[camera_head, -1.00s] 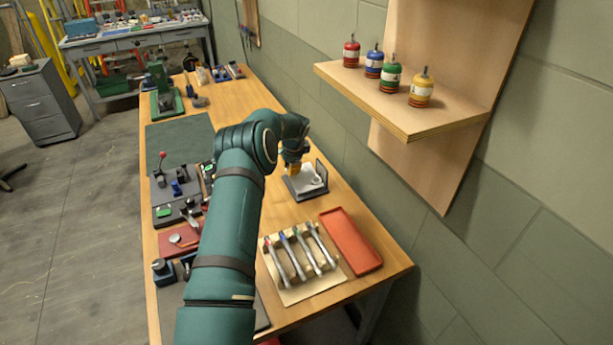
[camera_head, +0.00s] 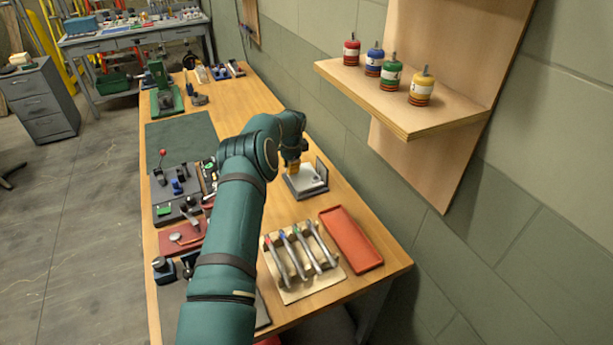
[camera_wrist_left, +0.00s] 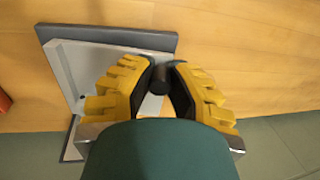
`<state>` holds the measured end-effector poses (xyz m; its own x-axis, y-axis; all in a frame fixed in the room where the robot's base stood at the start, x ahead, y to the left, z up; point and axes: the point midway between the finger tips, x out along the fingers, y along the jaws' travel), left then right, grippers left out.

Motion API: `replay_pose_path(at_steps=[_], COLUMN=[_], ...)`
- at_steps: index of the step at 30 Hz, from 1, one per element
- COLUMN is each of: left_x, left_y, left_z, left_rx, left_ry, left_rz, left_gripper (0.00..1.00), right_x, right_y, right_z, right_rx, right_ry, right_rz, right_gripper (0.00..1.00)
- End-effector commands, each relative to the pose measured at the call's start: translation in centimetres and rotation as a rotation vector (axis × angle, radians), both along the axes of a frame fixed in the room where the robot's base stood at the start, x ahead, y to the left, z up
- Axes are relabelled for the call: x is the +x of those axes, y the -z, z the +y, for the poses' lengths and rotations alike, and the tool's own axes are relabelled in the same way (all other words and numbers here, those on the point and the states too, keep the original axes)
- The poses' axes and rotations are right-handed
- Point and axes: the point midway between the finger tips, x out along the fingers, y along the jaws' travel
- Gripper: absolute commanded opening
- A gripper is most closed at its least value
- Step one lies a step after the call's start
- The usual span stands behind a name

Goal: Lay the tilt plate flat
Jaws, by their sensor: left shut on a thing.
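The tilt plate (camera_head: 309,184) is a pale grey plate on a dark base, with a dark upright piece (camera_head: 321,170) at its right. It sits on the bench by the wall side. My left gripper (camera_head: 291,168), with yellow fingers, is down at the plate's left part. In the left wrist view the pale plate (camera_wrist_left: 75,70) lies beneath the gripper (camera_wrist_left: 162,85), beside a dark bar (camera_wrist_left: 110,38). The fingers are shut on a black knob (camera_wrist_left: 159,74), partly hidden between them. The plate's exact angle is hard to tell. My right gripper is out of view.
Boxes with levers and knobs (camera_head: 177,182) line the left edge. Bare wood lies beyond the plate.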

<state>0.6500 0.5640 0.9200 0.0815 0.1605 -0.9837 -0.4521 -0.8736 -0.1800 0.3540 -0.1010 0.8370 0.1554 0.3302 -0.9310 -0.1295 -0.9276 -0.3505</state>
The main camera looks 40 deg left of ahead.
Motion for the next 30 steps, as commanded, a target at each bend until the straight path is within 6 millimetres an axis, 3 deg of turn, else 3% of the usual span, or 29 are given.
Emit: replay_pose_path(at_steps=[16,30], left_x=[0.0,0.2], left_y=[0.1,0.9], left_z=[0.0,0.3], left_rx=[-0.01,-0.063], left_ry=[0.0,-0.001], left_rz=[0.003,0.031], left_gripper=[0.0,0.0], right_x=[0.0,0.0], right_y=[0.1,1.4], right_z=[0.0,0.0], right_rx=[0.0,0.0], right_ry=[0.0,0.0], right_rz=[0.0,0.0], right_gripper=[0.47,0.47])
